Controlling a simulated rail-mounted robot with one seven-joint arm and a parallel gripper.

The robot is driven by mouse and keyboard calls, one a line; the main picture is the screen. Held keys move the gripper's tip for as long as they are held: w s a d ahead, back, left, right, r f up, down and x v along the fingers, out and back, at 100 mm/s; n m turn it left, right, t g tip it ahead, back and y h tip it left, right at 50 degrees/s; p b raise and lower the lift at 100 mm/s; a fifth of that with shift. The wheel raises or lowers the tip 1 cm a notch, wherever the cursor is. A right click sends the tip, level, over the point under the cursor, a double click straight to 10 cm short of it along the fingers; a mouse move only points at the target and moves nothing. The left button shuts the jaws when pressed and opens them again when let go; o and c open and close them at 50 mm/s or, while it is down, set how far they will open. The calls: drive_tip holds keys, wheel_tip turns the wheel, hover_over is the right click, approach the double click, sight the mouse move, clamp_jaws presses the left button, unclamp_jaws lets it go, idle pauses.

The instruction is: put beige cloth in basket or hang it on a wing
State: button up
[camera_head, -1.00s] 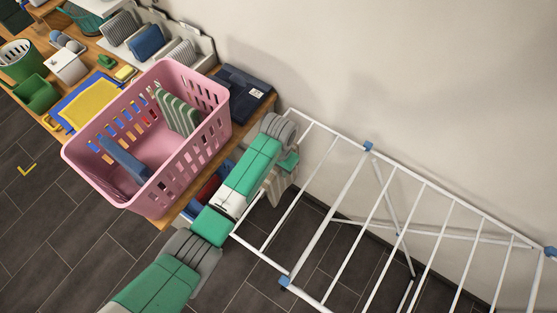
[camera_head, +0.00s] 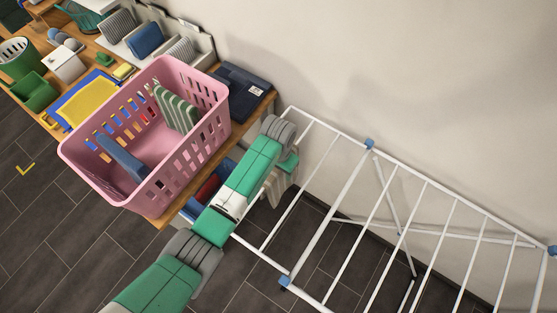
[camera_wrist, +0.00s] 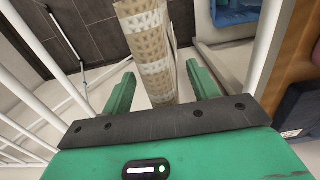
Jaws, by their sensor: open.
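My gripper (camera_wrist: 160,82) is open, with one green finger on each side of the cloth. Part of the cloth (camera_head: 276,187) shows below my arm at the rack's left end in the head view. The pink basket (camera_head: 188,146) stands left of my arm and holds a green-striped cloth (camera_head: 177,110) and a blue cloth (camera_head: 122,158). The white drying rack's wing (camera_head: 345,190) spreads to the right. My arm hides most of the gripper in the head view.
A wooden table (camera_head: 172,212) carries the basket, a dark blue flat item (camera_head: 243,92) and a yellow-and-blue tray (camera_head: 66,119). A blue bin with something red (camera_head: 207,189) sits beside my arm. A wall runs behind the rack. Dark tiled floor lies below.

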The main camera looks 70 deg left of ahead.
wheel_tip(320, 180, up, 8)
drive_tip(key=shift+f+p, duration=0.1)
drive_tip(key=shift+p, duration=0.4)
drive_tip(key=w+d+r+m+t+y, duration=0.1)
drive_tip(key=w+d+r+t+y, duration=0.2)
drive_tip(key=w+r, duration=0.55)
drive_tip(key=w+d+r+m+t, duration=0.2)
drive_tip(key=w+d+r+t, duration=0.2)
drive_tip(key=w+r, duration=0.45)
drive_tip(key=w+d+r+m+t, duration=0.1)
drive_tip(key=w+d+r+t, duration=0.25)
drive_tip(key=d+r, duration=0.4)
drive_tip(key=w+d+r+m+t, duration=0.1)
drive_tip(key=w+d+r+t, duration=0.3)
drive_tip(key=r, duration=0.6)
drive_tip(key=s+d+r+m+t+h, duration=0.1)
drive_tip(key=s+d+r+t, duration=0.45)
drive_tip(key=d+r, duration=0.6)
drive_tip(key=s+d+r+m+t+h, duration=0.15)
drive_tip(key=s+d+r+t, duration=0.45)
drive_tip(key=r, duration=0.9)
drive_tip(key=s+d+r+p, duration=0.1)
drive_tip(key=r+p, duration=0.5)
drive_tip(key=r, duration=0.1)
drive_tip(key=s+d+r+g+p, duration=0.1)
drive_tip(key=s+r+p, duration=0.1)
drive_tip(key=r+p, duration=0.4)
drive_tip(key=shift+s+d+r+p, duration=0.25)
drive_tip(key=shift+r+p, duration=0.1)
drive_tip(key=shift+r, duration=0.35)
